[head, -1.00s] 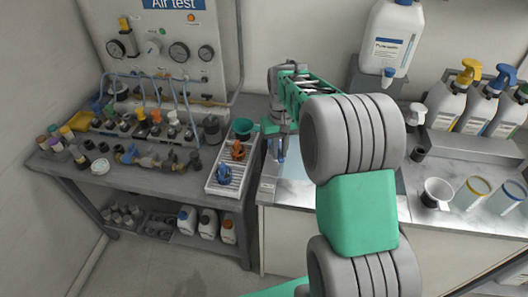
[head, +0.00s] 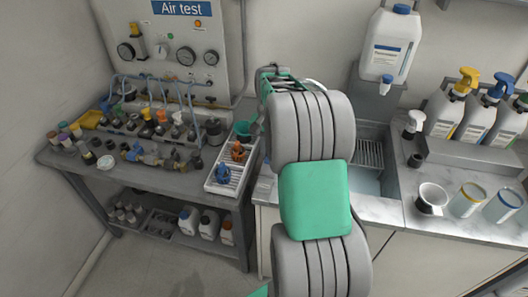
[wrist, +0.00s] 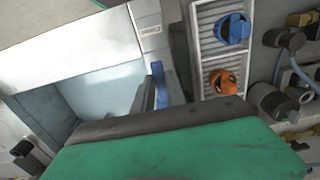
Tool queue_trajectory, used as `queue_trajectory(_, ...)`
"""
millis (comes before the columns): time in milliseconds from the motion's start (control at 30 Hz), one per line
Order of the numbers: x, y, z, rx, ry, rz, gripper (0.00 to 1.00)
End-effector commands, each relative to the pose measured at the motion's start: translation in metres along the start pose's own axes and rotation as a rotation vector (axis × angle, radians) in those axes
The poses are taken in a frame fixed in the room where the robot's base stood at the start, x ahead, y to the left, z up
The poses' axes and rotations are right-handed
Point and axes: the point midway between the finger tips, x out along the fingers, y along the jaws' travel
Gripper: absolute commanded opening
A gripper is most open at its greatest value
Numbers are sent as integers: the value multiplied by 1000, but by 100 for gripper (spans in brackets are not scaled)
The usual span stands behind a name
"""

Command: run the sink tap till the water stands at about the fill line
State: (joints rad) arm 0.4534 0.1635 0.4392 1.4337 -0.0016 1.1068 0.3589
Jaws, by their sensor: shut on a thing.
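The sink (head: 388,166) is set in the counter to the right of my arm, with a ribbed drainer along its back. Its pale blue basin (wrist: 105,92) also shows in the wrist view. The basin looks pale and smooth; I cannot make out a water level or a fill line. My gripper (wrist: 157,86) is low at the basin's right edge in the wrist view, beside a narrow blue part. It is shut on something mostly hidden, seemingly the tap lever. In the head view my own arm covers the gripper and most of the tap area.
A white tray (head: 216,189) with a blue fitting (head: 223,174) and an orange fitting (wrist: 222,80) stands close left of the sink. A large jug (head: 390,45) stands behind it. Spray bottles (head: 448,108) and cups (head: 433,197) are on the right counter.

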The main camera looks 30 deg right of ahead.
Motion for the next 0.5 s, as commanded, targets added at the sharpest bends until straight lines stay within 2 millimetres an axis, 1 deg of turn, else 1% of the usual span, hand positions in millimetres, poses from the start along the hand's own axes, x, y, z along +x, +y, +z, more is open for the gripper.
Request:
queue_trajectory(200, -2, -1, -2, 2, 8, -2, 0)
queue_trajectory(233, -2, -1, -2, 2, 8, -2, 17)
queue_trajectory(500, -1, -2, 0, -1, 4, -1, 38)
